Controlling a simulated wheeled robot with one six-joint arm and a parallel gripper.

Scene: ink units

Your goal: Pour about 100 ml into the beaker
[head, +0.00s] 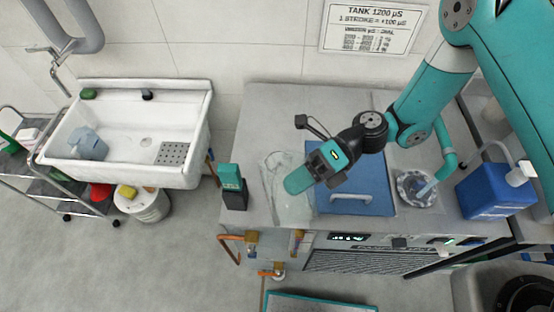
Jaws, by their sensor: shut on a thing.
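My gripper (298,181) reaches down and left over the grey worktop, seen from above in the head view. It is shut, and its teal end overlaps a clear glass vessel (275,168); this vessel seems to be what it holds. The gripper hides part of the vessel, and I cannot tell its tilt or any liquid level. Another clear round container (403,190), perhaps the beaker, stands to the right of the blue panel, with something pale blue in or across it. My gripper is well to the left of it.
A blue panel with a handle (352,199) lies on the worktop (285,105) under my arm. A blue jerrycan (490,195) stands at the right. A teal and black object (232,186) stands at the left edge. A white sink (125,125) is beyond it.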

